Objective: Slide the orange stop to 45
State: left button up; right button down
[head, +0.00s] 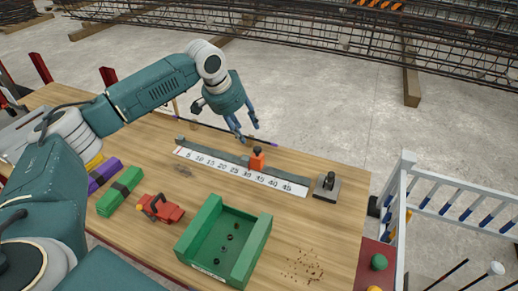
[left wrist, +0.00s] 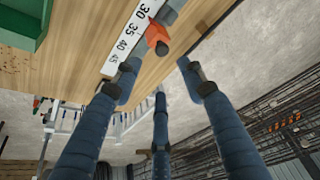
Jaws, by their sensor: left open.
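The orange stop (head: 257,160) stands upright on a grey rail behind a white scale strip (head: 240,172) numbered 5 to 45. It sits beside roughly the 30 to 35 marks and has a dark knob on top. The left wrist view shows the stop (left wrist: 156,36) just beyond the fingertips, with marks 30 to 45 on the strip (left wrist: 126,42) beside it. My left gripper (head: 246,134) is open and empty, above and behind the rail, a little left of the stop, its fingers pointing down. The fingers (left wrist: 158,72) are spread apart and not around the stop. My right gripper is not in view.
A black-handled device on a grey plate (head: 326,187) stands at the rail's right end. A green tray (head: 259,250), a red tool (head: 162,209) and green and purple blocks (head: 119,190) lie in front. A thin dark rod lies behind the rail.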

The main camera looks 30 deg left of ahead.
aim_at(257, 149)
pick_arm(q)
jog(key=p+x, duration=0.1)
jog(key=x, duration=1.1)
jog(key=shift+w+f+p, duration=0.15)
jog(key=shift+p, duration=0.15)
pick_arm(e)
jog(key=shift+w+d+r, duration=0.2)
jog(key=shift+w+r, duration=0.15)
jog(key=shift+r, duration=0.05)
pick_arm(q)
jog(key=shift+c, duration=0.5)
